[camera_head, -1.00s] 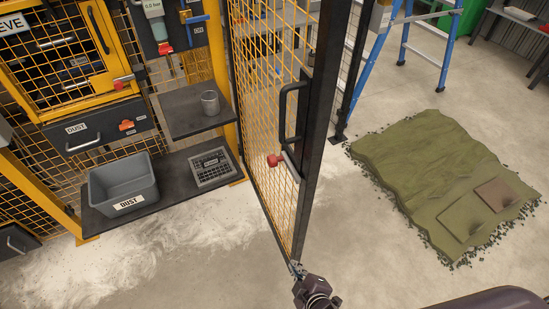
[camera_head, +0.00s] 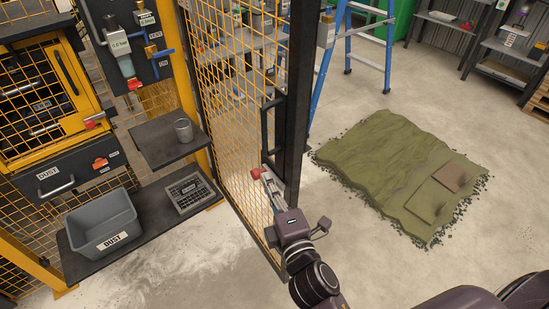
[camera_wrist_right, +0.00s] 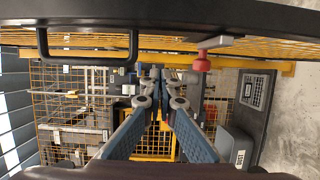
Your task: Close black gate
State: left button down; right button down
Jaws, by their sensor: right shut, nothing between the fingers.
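The black gate (camera_head: 295,110), a dark frame with yellow mesh, stands swung out from the yellow enclosure in the head view. It carries a black pull handle (camera_head: 266,130) and a red knob (camera_head: 256,173). My right gripper (camera_head: 268,180) is shut and empty, with its tips beside the red knob, below the handle. In the right wrist view, the gripper (camera_wrist_right: 160,75) points past the gate's dark frame (camera_wrist_right: 240,17), with the handle (camera_wrist_right: 85,62) left and the red knob (camera_wrist_right: 202,63) right. I cannot tell whether it touches the gate. My left gripper is not in view.
The enclosure at left has a shelf with a metal cup (camera_head: 183,130) and a lower shelf with a grey dust bin (camera_head: 100,222).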

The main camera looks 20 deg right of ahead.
aim_at(273, 162)
jog(key=w+d+p, duration=0.1)
jog(key=w, duration=0.1)
jog(key=w+d, duration=0.1)
jog(key=w, duration=0.1)
jog(key=w+d+p, duration=0.1)
jog(key=w, duration=0.1)
jog(key=shift+w+d+p, duration=0.1)
jog(key=shift+d+p, duration=0.25)
jog(key=shift+d, duration=0.05)
